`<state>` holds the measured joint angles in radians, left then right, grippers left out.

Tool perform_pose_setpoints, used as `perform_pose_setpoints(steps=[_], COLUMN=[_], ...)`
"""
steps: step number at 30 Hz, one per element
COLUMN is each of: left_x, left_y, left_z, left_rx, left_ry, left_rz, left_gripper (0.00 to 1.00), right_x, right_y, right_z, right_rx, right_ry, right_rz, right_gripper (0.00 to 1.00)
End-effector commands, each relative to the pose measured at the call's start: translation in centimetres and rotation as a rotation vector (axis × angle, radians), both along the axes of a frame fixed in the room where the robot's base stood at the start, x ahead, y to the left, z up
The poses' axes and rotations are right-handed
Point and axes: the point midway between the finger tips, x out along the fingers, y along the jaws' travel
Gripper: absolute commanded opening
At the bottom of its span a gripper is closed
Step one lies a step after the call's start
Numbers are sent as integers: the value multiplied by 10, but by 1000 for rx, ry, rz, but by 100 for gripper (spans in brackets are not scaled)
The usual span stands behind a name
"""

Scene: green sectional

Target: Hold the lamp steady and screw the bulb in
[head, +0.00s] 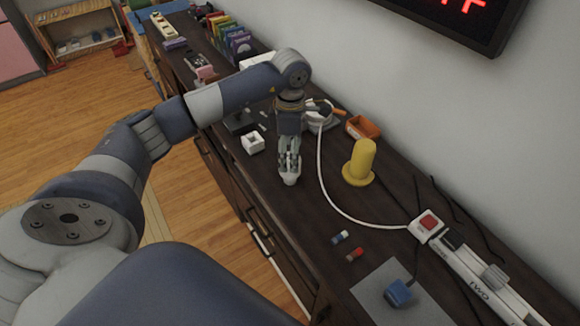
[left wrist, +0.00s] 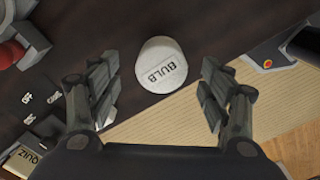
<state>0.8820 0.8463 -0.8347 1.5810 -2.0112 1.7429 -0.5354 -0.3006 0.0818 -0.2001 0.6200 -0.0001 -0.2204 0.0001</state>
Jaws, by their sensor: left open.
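The bulb (left wrist: 161,65) is a white rounded piece marked "BULB" in the left wrist view. It sits between the two spread fingers of my left gripper (head: 289,160), with a gap on each side. In the head view the bulb (head: 290,181) shows as a white tip just below the fingers, over the dark cabinet top. A round white fixture (head: 318,116), possibly the lamp, stands behind my left wrist and is partly hidden. A white cord leaves it. My right gripper is not in view.
The dark cabinet top (head: 290,230) holds a white open box (head: 252,142), a yellow cylinder on a disc (head: 361,163), an orange bin (head: 362,127) and a power strip (head: 480,275) with a red switch. The front strip near the bulb is clear.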

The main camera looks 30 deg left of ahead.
Motion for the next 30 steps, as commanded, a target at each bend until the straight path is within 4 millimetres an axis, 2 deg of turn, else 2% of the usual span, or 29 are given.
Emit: perform_pose_setpoints(steps=[11, 21, 30], left_x=[0, -2, -1], left_y=[-1, -1, 0], left_z=[-5, -49, -54], left_rx=[-1, -2, 0], left_ry=[0, 1, -1], left_rz=[-1, 0, -1], left_gripper=[72, 72, 72], right_x=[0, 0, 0], right_y=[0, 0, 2], right_z=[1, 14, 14], right_rx=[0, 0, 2], right_ry=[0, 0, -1], right_rz=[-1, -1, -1], right_gripper=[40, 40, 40])
